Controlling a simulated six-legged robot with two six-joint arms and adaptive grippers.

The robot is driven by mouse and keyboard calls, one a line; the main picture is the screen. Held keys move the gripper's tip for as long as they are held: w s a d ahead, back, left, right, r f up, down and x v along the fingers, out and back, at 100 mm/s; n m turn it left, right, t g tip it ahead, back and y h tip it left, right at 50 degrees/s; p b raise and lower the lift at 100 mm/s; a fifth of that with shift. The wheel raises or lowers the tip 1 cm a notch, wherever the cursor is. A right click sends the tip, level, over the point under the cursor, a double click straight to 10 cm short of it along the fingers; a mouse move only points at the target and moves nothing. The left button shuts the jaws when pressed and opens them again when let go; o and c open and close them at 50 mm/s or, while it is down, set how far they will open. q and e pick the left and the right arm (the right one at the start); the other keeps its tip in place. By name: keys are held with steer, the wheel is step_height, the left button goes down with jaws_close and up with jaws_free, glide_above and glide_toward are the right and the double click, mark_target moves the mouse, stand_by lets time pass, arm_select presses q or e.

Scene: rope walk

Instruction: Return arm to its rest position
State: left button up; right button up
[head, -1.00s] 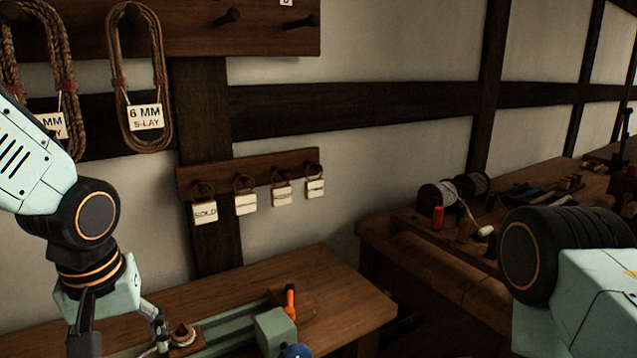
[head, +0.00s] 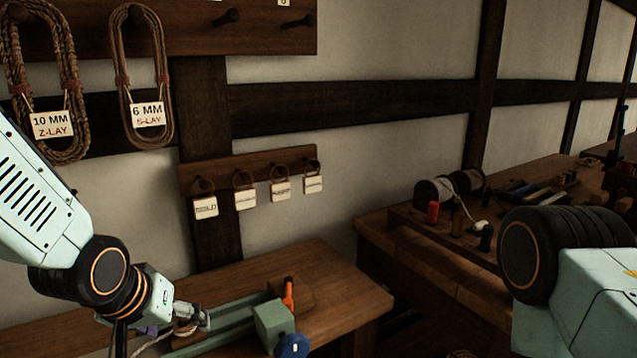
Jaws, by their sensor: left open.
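My left arm comes in from the left. Its gripper (head: 160,332) hangs at the lower left, in front of the near bench (head: 345,300). Its fingers are open, and their tips are partly cut off by the bottom edge of the view. A pale cord (head: 152,342) shows near the fingers; I cannot tell whether it touches them. My right arm (head: 575,265) shows only as a dark joint and pale link at the right edge. Its gripper is out of view.
A green device (head: 273,325) with an orange handle (head: 288,292) and blue knob (head: 292,346) is on the bench. Rope coils (head: 145,80) and tags (head: 245,200) hang on the wall. Spools (head: 432,192) and tools stand on the right bench. The wall middle is clear.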

arm_select(q)
steer(key=s+f+m+g, duration=0.1)
steer(key=s+f, duration=0.4)
steer(key=f, duration=0.4)
steer(key=s+f, duration=0.5)
steer(key=f, duration=0.3)
steer(key=s+f+g, duration=0.2)
steer(key=s+f, duration=0.3)
steer(key=s, duration=0.4)
steer(key=s+f+g, duration=0.3)
steer(key=s+f, duration=0.2)
steer(key=s, duration=0.5)
steer(key=shift+s+a+f+y, duration=0.15)
steer(key=shift+a+f+y, duration=0.1)
steer(key=shift+y, duration=0.15)
